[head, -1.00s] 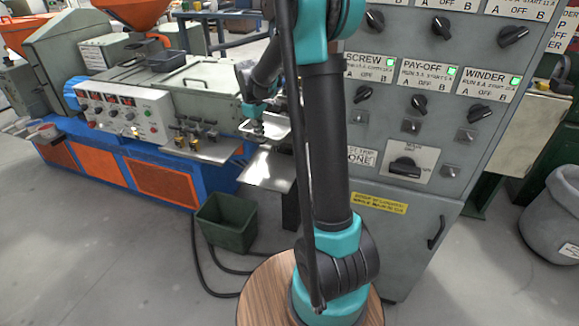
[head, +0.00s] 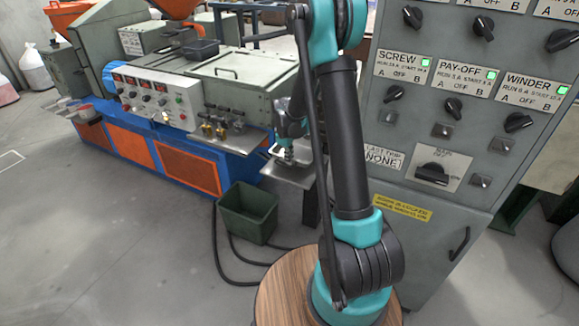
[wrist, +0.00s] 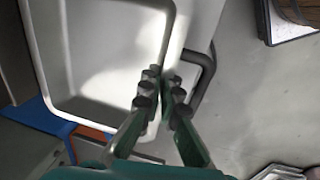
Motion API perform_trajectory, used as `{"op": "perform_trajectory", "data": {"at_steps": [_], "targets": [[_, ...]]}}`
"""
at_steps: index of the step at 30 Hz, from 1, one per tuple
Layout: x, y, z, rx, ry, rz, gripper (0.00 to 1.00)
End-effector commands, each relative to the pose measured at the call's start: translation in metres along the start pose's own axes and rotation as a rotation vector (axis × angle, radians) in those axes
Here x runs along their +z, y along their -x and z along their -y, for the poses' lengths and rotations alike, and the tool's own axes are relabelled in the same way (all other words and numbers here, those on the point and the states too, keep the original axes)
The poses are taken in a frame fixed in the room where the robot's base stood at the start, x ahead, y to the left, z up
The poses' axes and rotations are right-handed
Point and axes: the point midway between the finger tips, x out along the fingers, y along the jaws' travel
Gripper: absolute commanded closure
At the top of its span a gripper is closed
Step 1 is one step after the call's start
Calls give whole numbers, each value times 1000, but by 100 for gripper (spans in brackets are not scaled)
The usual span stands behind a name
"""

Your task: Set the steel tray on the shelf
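The steel tray (wrist: 95,75) fills the upper left of the wrist view, with a pale, shiny inside and a raised rim. My gripper (wrist: 163,80) has its fingers closed together at the tray's right rim, one on each side. In the head view my gripper (head: 288,158) is low beside the cabinet, partly hidden by my arm, with a little of the tray showing. The grey metal shelf (head: 295,178) is right under it. I cannot tell whether tray and shelf touch. A pale flat surface lies beside the tray in the wrist view.
A grey control cabinet (head: 420,215) stands close on the right. A blue and orange machine (head: 185,165) stands at the left. A dark green bin (head: 247,213) and black cables lie on the floor below. A dark bent bar (wrist: 207,72) is right of the tray.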

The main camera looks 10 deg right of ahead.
Motion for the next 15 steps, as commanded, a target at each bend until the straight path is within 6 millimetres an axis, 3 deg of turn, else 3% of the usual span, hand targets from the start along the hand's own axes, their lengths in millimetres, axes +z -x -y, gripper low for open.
{"op": "perform_trajectory", "data": {"at_steps": [12,15], "targets": [[0,-38,6,0,0,0,100],[0,-40,7,0,0,0,100]]}}
